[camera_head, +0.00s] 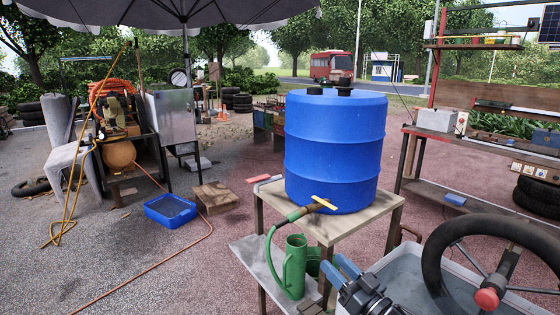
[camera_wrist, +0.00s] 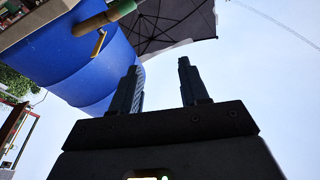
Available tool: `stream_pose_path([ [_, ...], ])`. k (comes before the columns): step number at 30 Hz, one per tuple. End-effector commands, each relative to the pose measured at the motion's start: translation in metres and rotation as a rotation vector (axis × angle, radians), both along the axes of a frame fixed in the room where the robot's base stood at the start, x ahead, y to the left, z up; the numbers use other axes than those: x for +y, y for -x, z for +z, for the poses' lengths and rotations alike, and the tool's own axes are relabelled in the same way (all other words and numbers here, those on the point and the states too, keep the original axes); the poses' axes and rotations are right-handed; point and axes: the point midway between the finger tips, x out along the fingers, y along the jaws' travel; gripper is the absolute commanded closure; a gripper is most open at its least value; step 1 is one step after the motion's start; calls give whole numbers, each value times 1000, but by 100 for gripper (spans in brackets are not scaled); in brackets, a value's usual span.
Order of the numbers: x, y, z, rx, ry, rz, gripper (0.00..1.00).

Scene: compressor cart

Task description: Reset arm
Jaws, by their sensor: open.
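My gripper (camera_head: 352,275) is at the bottom of the head view, in front of the wooden stand (camera_head: 377,210) that holds a blue barrel (camera_head: 335,150). In the wrist view my gripper's two fingers (camera_wrist: 160,90) stand apart with nothing between them. The barrel (camera_wrist: 70,65) fills the upper left of the wrist view, with its wooden tap (camera_wrist: 105,18) and yellow handle close by. In the head view the tap (camera_head: 308,210) has a green hose (camera_head: 270,255) running down from it. My gripper touches nothing that I can see.
A green watering can (camera_head: 294,265) stands on the low shelf below the tap. A workbench (camera_head: 480,145) is at right. A blue tray (camera_head: 170,211) and compressor cart (camera_head: 120,155) are at left.

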Motion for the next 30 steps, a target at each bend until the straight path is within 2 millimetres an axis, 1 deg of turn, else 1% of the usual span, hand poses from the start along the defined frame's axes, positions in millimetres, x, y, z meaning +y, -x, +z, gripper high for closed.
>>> stream_pose_path([
  [1,20,18,-6,1,-42,-8,55],
  [3,39,39,-8,-4,-89,-31,55],
  [5,52,58,-10,-5,-125,-56,55],
  [6,60,72,-12,-4,-148,-73,55],
  [8,69,91,-14,2,-177,-101,55],
  [9,73,105,-16,5,-195,-122,55],
  [11,79,126,-18,16,-219,-154,55],
  [13,83,151,-21,31,-240,-191,55],
  [17,82,200,-27,67,-263,-267,55],
  [22,71,266,-32,126,-259,-364,55],
  [26,56,319,-34,176,-229,-433,55],
  [27,51,335,-34,192,-214,-454,55],
  [29,41,359,-32,218,-190,-481,55],
  [30,35,375,-31,234,-171,-500,55],
])
